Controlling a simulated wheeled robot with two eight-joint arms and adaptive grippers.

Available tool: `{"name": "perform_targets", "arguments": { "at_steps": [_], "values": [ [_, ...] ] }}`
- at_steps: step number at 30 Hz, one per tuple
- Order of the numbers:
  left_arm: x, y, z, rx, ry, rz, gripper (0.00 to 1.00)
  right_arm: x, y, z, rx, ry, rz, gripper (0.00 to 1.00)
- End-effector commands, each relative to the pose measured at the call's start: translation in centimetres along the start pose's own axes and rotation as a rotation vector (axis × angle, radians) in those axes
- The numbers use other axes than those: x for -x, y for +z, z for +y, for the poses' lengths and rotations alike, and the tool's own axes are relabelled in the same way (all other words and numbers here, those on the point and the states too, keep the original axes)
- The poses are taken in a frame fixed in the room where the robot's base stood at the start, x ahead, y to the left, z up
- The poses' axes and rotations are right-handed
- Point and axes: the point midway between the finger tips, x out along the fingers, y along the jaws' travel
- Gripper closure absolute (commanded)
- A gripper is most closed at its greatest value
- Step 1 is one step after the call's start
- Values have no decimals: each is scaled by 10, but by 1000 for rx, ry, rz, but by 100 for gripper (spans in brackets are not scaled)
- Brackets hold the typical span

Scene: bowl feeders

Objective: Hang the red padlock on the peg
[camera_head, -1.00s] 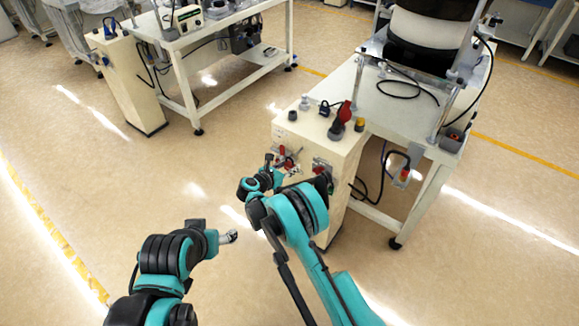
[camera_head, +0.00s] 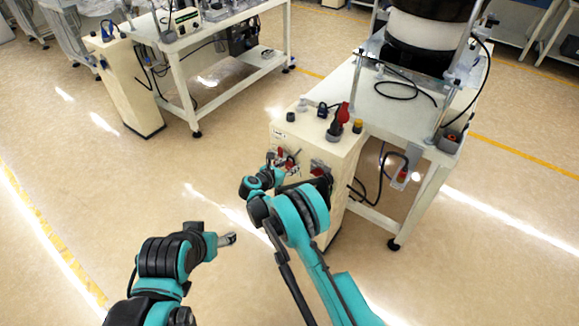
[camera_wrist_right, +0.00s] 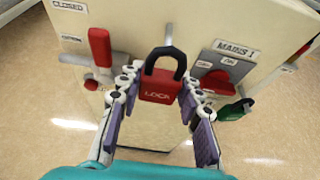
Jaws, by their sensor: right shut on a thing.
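The red padlock (camera_wrist_right: 158,88), marked LOCK, hangs upright with its black shackle (camera_wrist_right: 163,58) on top. My right gripper (camera_wrist_right: 159,92) is shut on its red body, one finger on each side. A grey peg (camera_wrist_right: 168,36) shows just above the shackle on the cabinet's face; I cannot tell whether the shackle is around it or in front of it. In the head view my right gripper (camera_head: 286,164) is at the cabinet front, partly hidden by my arm. My left gripper (camera_head: 229,239) is over open floor, away from the cabinet; its jaw state is unclear.
The cream cabinet (camera_head: 286,137) carries a red lever (camera_wrist_right: 99,47) left of the padlock and a MAINS switch (camera_wrist_right: 220,76) at right. A green padlock (camera_wrist_right: 233,110) hangs further right. A white table (camera_head: 400,112) adjoins the cabinet. Floor to the left is clear.

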Motion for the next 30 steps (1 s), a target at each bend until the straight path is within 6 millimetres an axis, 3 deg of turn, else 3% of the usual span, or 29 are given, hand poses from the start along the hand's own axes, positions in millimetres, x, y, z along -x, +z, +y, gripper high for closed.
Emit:
{"name": "perform_targets", "arguments": {
  "at_steps": [30],
  "values": [
    [0,0,0,0,0,0,31,-19,8,0,0,0,0,100]
  ]
}}
